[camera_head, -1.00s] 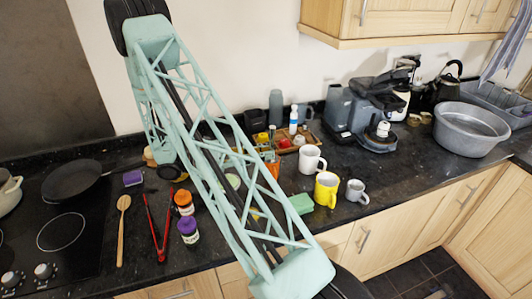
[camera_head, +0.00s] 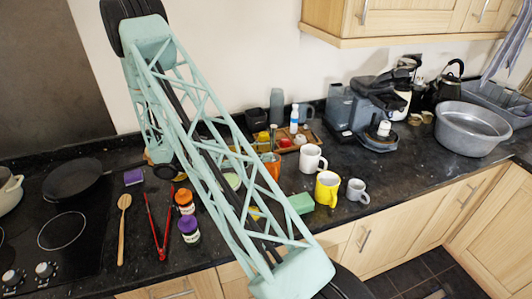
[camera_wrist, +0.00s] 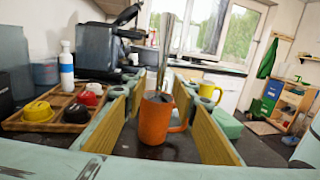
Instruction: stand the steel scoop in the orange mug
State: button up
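The orange mug (camera_wrist: 156,122) stands upright ahead of my gripper in the wrist view, its handle to the right. In the head view the orange mug (camera_head: 272,164) is partly covered by my arm. The steel scoop (camera_wrist: 164,50) stands nearly upright with its lower end at the mug's mouth, and appears to be inside it; the bottom end is hidden. My gripper (camera_wrist: 155,93) is open, its two yellow-padded fingers apart, with the mug showing between them and a gap to the left finger. Nothing is gripped.
A wooden tray (camera_wrist: 25,123) with several small coloured pots lies left of the fingers. A yellow mug (camera_head: 327,188), white mug (camera_head: 310,158), small grey mug (camera_head: 357,191) and green block (camera_head: 301,203) stand to the right.

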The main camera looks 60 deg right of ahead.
jog(key=v, duration=1)
jog(key=shift+w+a, duration=0.25)
jog(key=shift+r, duration=0.15)
dwell(1.2)
jog(key=s+a+r+m+t+y, duration=0.5)
jog(key=a+r, duration=0.5)
jog(key=r, duration=0.4)
jog(key=s+a+r+m+t+y, duration=0.1)
jog(key=s+a+r+t+y, duration=0.1)
jog(key=s+a+r+t, duration=0.2)
jog(key=s+a+r+m+t+y, duration=0.1)
jog(key=s+a+r+t+y, duration=0.2)
jog(key=s+a, duration=0.5)
jog(key=s+a+r+m+t+y, duration=0.1)
jog(key=s+a+r+t, duration=0.4)
jog(key=a, duration=0.8)
jog(key=shift+s+a+r+m+t+y+b, duration=0.3)
jog(key=shift+s+a+r+y, duration=0.15)
jog(key=shift+r+y, duration=0.25)
dwell(0.5)
dwell(0.3)
